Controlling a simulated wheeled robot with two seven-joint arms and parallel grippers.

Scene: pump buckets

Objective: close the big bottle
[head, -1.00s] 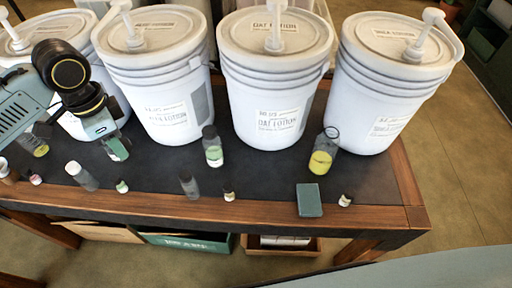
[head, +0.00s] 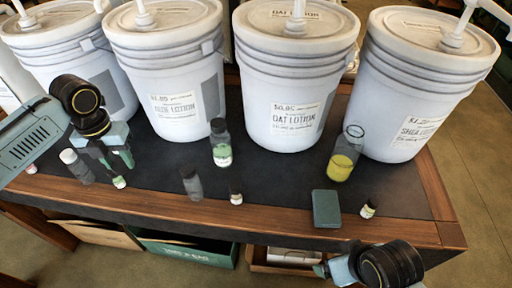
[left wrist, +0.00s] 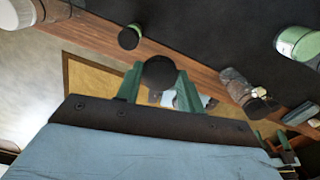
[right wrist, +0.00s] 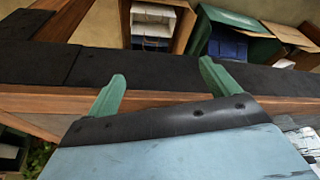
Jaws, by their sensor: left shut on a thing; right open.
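The big bottle seems to be the clear one with yellow liquid (head: 342,168), the widest on the table; it stands upright on the dark mat, and its top looks uncapped. My left gripper (head: 118,160) is over the left part of the table, just above a small bottle (head: 119,182) and well left of the yellow bottle. In the left wrist view it is shut on a round black thing (left wrist: 158,72) that looks like a cap. My right gripper (right wrist: 160,84) is open and empty by the front edge; in the head view its fingers are small at the bottom.
Several white pump buckets (head: 292,95) line the back. A dark-capped bottle with green liquid (head: 221,152), grey bottles (head: 191,184), small bottles (head: 236,192) and a dark green block (head: 327,208) stand or lie along the front. Boxes (head: 186,250) are below the table.

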